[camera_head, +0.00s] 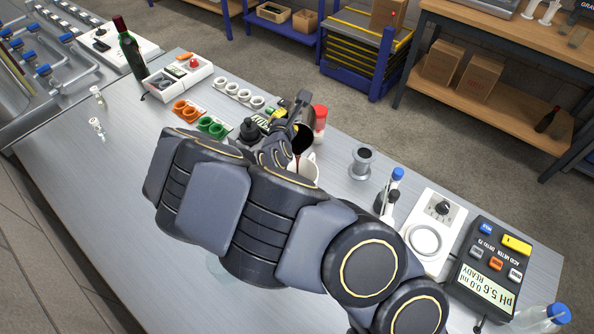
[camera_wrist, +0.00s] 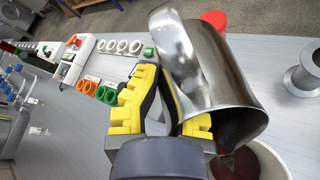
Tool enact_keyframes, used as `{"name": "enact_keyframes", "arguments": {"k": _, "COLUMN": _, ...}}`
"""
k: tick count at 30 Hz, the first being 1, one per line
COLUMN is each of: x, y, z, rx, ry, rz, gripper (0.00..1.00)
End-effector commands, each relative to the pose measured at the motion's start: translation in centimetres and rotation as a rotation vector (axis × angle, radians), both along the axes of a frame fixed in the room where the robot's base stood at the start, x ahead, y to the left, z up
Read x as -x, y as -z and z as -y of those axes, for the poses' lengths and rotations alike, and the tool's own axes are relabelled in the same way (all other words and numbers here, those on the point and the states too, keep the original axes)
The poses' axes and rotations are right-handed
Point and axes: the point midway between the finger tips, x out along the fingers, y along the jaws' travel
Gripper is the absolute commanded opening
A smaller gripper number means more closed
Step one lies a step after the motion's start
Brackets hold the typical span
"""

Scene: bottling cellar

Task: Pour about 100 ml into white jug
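A shiny metal pitcher (camera_wrist: 205,70) is tilted over the white jug, its mouth pointing down to the right. It also shows in the head view (camera_head: 302,137), partly behind my arm. My gripper (camera_wrist: 163,95) has its yellow-and-black fingers closed around the pitcher's handle side. A dark red stream runs from the pitcher's lip into the white jug (camera_wrist: 282,158). Dark red liquid shows inside the jug. In the head view the jug (camera_head: 311,171) stands on the bench, its lower part hidden by my arm. The liquid level cannot be read.
A red-and-white container (camera_head: 319,117) stands close behind the pitcher. A metal spool-shaped piece (camera_head: 361,162) is to the right, with a white dial device (camera_head: 432,232) and pH meter (camera_head: 489,268) beyond. Green rings (camera_head: 211,127) and a dark bottle (camera_head: 130,50) are left. The left bench is mostly clear.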

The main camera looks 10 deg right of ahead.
Motion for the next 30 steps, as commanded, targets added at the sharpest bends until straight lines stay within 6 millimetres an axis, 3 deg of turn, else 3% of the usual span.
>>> {"name": "enact_keyframes", "arguments": {"k": 30, "x": 1.1, "y": -0.5, "z": -0.2, "rx": 0.014, "ry": -0.004, "rz": 0.084, "gripper": 0.0}}
